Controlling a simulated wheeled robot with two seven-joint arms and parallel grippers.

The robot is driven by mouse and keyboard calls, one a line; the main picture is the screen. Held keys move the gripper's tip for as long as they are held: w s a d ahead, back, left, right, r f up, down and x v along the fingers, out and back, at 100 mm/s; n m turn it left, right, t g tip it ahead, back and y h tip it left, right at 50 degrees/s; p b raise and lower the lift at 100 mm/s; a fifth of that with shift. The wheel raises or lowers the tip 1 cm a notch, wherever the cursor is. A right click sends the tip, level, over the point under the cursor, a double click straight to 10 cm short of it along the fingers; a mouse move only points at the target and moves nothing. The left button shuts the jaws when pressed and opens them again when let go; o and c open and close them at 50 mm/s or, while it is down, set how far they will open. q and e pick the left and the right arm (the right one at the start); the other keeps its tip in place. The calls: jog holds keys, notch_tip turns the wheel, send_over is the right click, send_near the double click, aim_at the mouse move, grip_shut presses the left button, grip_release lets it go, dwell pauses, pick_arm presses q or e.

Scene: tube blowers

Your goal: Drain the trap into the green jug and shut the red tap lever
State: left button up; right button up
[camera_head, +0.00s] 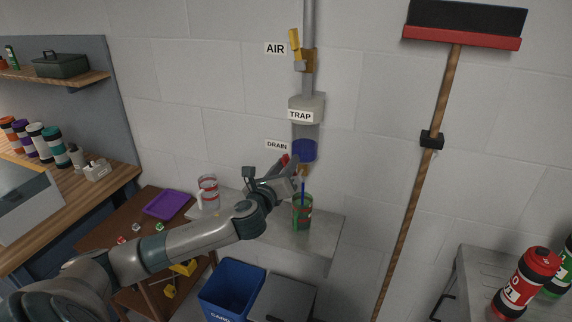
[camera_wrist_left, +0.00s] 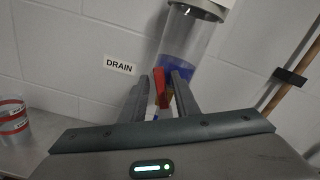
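The clear trap (camera_head: 305,128) hangs on the wall pipe, with blue liquid (camera_head: 304,151) in its lower part. The liquid also shows in the left wrist view (camera_wrist_left: 184,50). A thin blue stream (camera_head: 303,187) runs down from the drain into the green jug (camera_head: 302,212) on the grey shelf. The red tap lever (camera_head: 285,159) sits under the trap; in the left wrist view the lever (camera_wrist_left: 160,87) stands between my fingertips. My left gripper (camera_head: 297,177) is at the tap, its fingers apart around the lever. The gripper partly hides the tap. My right gripper is out of view.
A clear jug with red bands (camera_head: 208,191) stands left on the grey shelf (camera_head: 325,238). A blue bin (camera_head: 231,291) is below. A broom (camera_head: 431,140) hangs on the wall to the right. The yellow air lever (camera_head: 295,43) is above the trap.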

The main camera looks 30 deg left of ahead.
pick_arm(q)
jog(key=b+v, duration=0.2)
jog(key=v, duration=1.5)
jog(key=shift+s+b, duration=0.2)
jog(key=shift+b, duration=0.15)
jog(key=shift+a, duration=0.1)
